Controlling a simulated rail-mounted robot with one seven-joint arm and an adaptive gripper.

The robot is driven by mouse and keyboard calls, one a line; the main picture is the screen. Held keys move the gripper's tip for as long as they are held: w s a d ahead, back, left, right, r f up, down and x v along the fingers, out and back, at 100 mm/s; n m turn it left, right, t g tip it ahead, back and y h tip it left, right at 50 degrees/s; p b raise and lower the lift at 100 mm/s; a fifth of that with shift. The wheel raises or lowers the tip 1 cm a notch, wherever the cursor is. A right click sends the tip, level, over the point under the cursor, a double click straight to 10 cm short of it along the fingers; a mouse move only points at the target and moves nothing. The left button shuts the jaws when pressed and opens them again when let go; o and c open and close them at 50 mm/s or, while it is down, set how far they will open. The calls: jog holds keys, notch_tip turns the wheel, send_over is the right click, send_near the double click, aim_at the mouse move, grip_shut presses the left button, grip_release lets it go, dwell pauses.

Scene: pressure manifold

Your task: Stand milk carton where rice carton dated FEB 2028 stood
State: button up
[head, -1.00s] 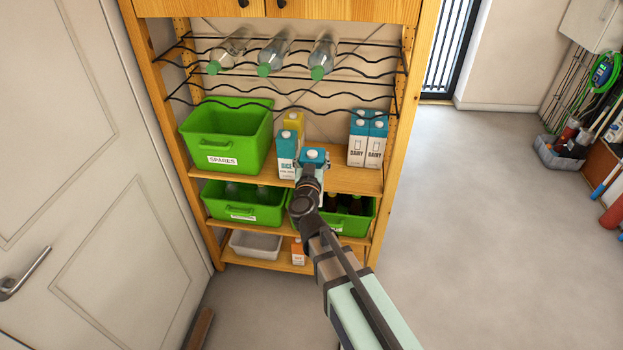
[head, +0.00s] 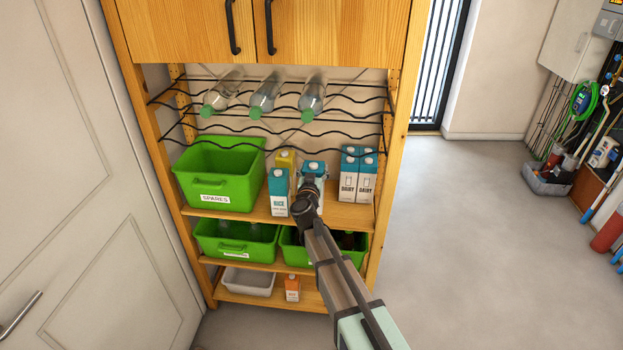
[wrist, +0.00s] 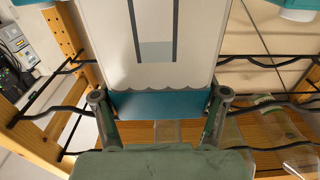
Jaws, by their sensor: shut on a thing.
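A carton (head: 314,167) with a teal top and white cap is in my gripper (head: 312,182), at the middle shelf to the right of the rice carton. The wrist view shows its white face and teal band (wrist: 160,104) between the two fingers of my gripper (wrist: 160,112). Its label is not readable and my gripper hides its lower part, so I cannot tell whether it touches the shelf. A teal and white carton marked RICE (head: 278,195) stands upright to its left. Its date is too small to read.
A yellow-topped carton (head: 286,160) stands behind. Two DAIRY cartons (head: 357,178) stand at the right, with a gap before them. The green SPARES bin (head: 216,178) is at the left. A wire rack with bottles (head: 264,97) hangs above the shelf (head: 240,213).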

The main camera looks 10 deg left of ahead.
jog(key=w, duration=0.5)
notch_tip(320, 180, down, 7)
jog(key=p, duration=0.2)
jog(key=shift+r, duration=0.15)
dwell(0.4)
jog(key=o, duration=1.8)
jog(key=shift+f, duration=0.2)
jog(key=shift+r, duration=0.1)
